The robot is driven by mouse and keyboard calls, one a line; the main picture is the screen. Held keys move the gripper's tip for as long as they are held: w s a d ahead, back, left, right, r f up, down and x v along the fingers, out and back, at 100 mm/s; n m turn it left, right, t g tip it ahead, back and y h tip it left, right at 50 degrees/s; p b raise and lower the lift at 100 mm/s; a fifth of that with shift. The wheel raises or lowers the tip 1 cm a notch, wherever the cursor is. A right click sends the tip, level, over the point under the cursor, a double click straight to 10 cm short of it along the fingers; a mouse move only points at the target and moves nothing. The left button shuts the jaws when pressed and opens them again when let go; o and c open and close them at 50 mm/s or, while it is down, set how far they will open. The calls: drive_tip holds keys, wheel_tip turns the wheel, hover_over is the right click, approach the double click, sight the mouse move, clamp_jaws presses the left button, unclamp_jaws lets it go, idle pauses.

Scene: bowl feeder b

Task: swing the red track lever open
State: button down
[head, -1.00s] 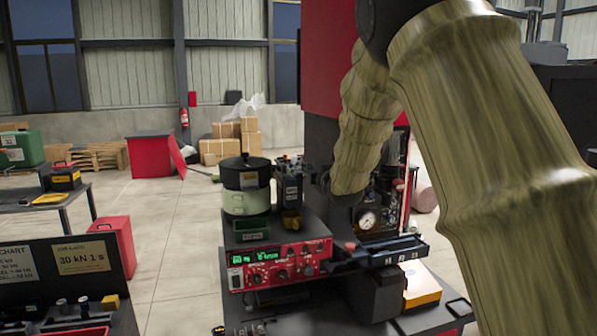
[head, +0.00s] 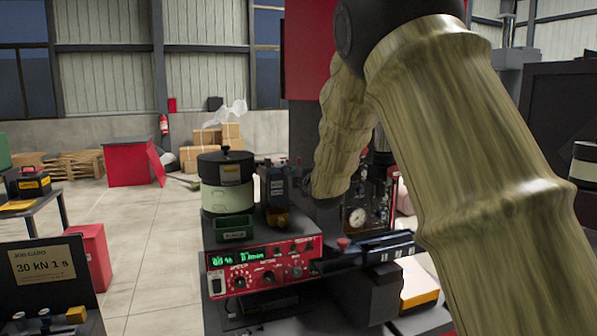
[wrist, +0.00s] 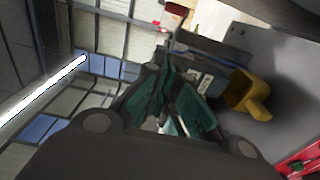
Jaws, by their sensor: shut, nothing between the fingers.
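A small red knob (head: 344,243) shows in the head view at the near end of the dark track (head: 375,250), right of the red control box; it appears to be the lever's end. The lever's arm cannot be made out. In the wrist view a dull red piece (wrist: 178,9) is at the top edge; I cannot tell if it is the lever. My gripper (wrist: 177,108) shows in the wrist view with its green-padded fingers shut and empty, apart from the red piece. In the head view its fingers cannot be made out below my arm, near the gauge.
The red control box (head: 262,268) with a lit display stands below the lidded pale pot (head: 227,190) and a green bin (head: 234,229). A pressure gauge (head: 356,217) is behind the track. A yellow scoop-shaped part (wrist: 248,96) lies right of my fingers in the wrist view.

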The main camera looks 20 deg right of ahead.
sight(282, 173)
drive_tip(key=w+p, duration=0.1)
drive_tip(key=w, duration=0.2)
drive_tip(key=w+a+p, duration=0.1)
drive_tip(key=w, duration=0.2)
drive_tip(key=w+p, duration=0.1)
drive_tip(key=w, duration=0.1)
drive_tip(key=shift+w+a, duration=0.2)
drive_tip(key=shift+w, duration=0.2)
drive_tip(key=d, duration=0.1)
drive_tip(key=w+d+p, duration=0.1)
drive_tip(key=d+p, duration=0.1)
drive_tip(key=shift+w+d, duration=0.25)
drive_tip(key=shift+d, duration=0.15)
drive_tip(key=shift+d, duration=0.15)
drive_tip(key=shift+f, duration=0.15)
